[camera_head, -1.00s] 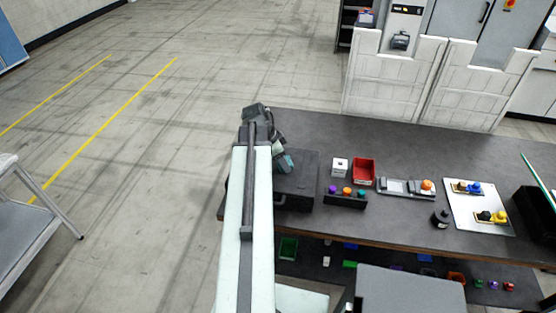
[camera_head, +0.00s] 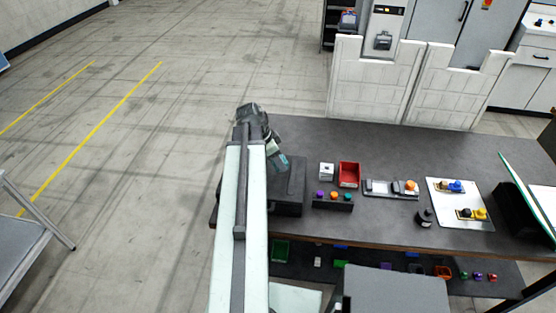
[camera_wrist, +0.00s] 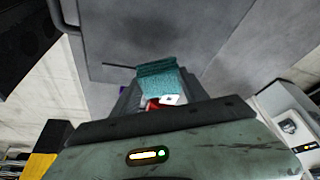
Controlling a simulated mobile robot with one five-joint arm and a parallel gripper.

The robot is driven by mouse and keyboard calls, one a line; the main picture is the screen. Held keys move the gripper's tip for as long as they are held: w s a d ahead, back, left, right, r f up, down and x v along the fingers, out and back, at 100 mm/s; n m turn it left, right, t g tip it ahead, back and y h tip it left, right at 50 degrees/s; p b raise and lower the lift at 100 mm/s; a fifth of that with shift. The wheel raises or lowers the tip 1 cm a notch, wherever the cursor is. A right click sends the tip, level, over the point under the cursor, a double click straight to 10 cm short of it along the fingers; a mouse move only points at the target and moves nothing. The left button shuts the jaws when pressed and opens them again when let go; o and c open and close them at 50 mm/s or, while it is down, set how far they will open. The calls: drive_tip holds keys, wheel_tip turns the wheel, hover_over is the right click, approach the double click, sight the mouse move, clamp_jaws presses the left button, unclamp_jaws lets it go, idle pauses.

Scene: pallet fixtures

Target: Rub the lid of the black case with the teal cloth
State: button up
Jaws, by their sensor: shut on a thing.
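The black case (camera_head: 289,192) lies flat and closed at the left end of the dark workbench, partly hidden behind my arm. My gripper (camera_head: 279,164) is over the case's lid, towards its back left part. It is shut on the teal cloth (camera_wrist: 158,80), which sticks out beyond the fingers in the wrist view as a folded, ribbed pad. A small bit of teal also shows at the fingertips in the head view. I cannot tell whether the cloth touches the lid.
Right of the case stand a white box (camera_head: 326,170), a red bin (camera_head: 348,174) and a dark block with coloured knobs (camera_head: 333,203). A grey fixture (camera_head: 385,188), a dark bottle (camera_head: 424,217) and a white plate (camera_head: 447,215) lie further right. White partitions stand behind the bench.

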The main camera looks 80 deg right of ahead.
drive_tip(key=shift+r+p, duration=0.3)
drive_tip(key=shift+r, duration=0.45)
wheel_tip(320, 180, up, 3)
drive_tip(key=p, duration=0.3)
drive_tip(key=shift+r, duration=0.15)
